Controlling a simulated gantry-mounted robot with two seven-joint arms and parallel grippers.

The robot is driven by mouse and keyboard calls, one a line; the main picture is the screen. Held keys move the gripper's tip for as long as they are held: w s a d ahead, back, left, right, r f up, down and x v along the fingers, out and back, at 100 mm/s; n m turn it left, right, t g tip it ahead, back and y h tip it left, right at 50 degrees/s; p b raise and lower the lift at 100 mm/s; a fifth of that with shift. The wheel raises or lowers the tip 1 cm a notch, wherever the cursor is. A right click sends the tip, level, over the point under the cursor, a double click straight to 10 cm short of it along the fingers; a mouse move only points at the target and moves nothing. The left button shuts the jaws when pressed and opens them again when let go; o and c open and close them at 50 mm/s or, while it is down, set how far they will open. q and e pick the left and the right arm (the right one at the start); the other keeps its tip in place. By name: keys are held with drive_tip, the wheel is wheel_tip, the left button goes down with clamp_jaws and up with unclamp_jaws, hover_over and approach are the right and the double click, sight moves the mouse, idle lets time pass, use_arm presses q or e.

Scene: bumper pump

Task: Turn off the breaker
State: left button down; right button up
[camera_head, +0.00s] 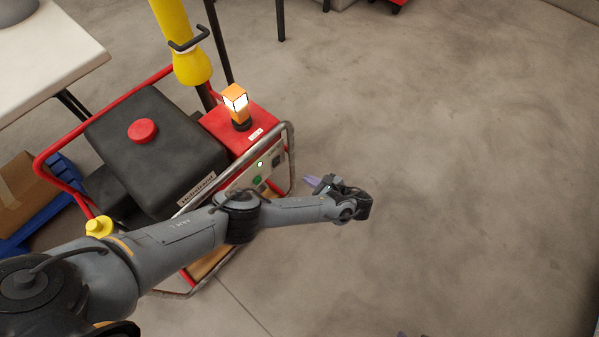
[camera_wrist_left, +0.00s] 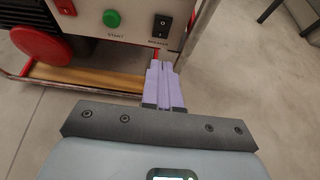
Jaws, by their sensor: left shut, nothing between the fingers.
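The breaker is a black rocker switch (camera_wrist_left: 162,26) on the light front panel of the red-framed generator, labelled BREAKER in the left wrist view. Its panel faces right in the head view, where the breaker (camera_head: 276,160) is small. My left gripper (camera_head: 312,182) has purple fingers, shut and empty, just off the panel. In the left wrist view its fingertips (camera_wrist_left: 165,66) lie just below the breaker label, and contact cannot be told.
A metal frame tube (camera_wrist_left: 200,30) runs close on the right. An orange lamp (camera_head: 236,98) glows on top. Open floor (camera_head: 450,150) lies to the right.

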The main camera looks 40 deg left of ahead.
use_arm(q)
drive_tip(key=b, duration=0.4)
approach(277, 161)
wheel_tip(277, 161, down, 3)
drive_tip(key=a, duration=0.3)
drive_tip(key=a+b, duration=0.1)
drive_tip(key=shift+w+a, duration=0.25)
drive_tip(key=shift+w+a+r, duration=0.1)
drive_tip(key=shift+a+r, duration=0.2)
drive_tip(key=shift+a, duration=0.35)
use_arm(e)
drive_tip(key=shift+f, duration=2.85)
